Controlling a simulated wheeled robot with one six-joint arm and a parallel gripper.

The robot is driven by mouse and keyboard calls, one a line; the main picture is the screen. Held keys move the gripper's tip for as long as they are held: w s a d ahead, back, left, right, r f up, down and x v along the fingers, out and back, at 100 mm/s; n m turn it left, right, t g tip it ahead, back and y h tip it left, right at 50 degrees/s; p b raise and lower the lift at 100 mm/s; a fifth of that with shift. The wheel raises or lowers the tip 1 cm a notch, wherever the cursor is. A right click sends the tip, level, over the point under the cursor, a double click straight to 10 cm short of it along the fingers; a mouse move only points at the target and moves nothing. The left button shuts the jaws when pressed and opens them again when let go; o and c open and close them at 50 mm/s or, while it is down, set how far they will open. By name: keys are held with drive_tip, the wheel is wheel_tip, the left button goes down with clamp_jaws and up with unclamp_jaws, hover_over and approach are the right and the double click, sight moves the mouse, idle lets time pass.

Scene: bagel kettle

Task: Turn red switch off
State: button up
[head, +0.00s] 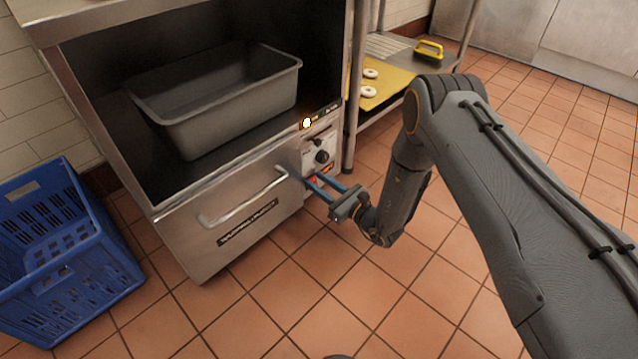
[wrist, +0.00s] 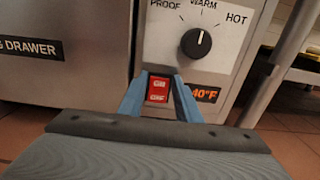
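The red switch (wrist: 157,88) is a small rocker marked ON and OFF on the control panel below the dial. In the wrist view it shows between my two blue fingertips. My gripper (wrist: 158,90) points at it, with a finger on each side and the fingers apart. Whether the tips touch the panel I cannot tell. In the head view my gripper (head: 312,182) is at the lower part of the control panel (head: 318,148), and its fingers mostly hide the switch.
A black dial (wrist: 196,42) sits above the switch, and an orange display (wrist: 205,94) is to its right. The drawer front with a handle (head: 245,203) is to the left. A metal rack (head: 352,100) stands to the right. A blue crate (head: 60,255) is on the floor.

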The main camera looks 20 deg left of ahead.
drive_tip(key=c, duration=0.6)
drive_tip(key=shift+d+f+t+y+b, duration=0.2)
drive_tip(key=shift+f+t+y+b, duration=0.5)
drive_tip(key=shift+y, duration=0.5)
drive_tip(key=shift+s+y+b, duration=0.1)
drive_tip(key=shift+y+b, duration=0.45)
drive_tip(key=shift+y, duration=0.15)
drive_tip(key=shift+c, duration=0.2)
drive_tip(key=o, duration=1.1)
drive_tip(key=shift+c, duration=0.2)
drive_tip(key=shift+d, duration=0.1)
drive_tip(key=shift+s+d+f+p, duration=0.1)
drive_tip(key=shift+s+d+p, duration=0.15)
drive_tip(key=shift+d+p, duration=0.25)
drive_tip(key=s+d+p, duration=0.4)
drive_tip(key=d+p, duration=0.1)
drive_tip(key=d, duration=0.6)
drive_tip(key=shift+s+p, duration=0.3)
drive_tip(key=shift+p, duration=0.05)
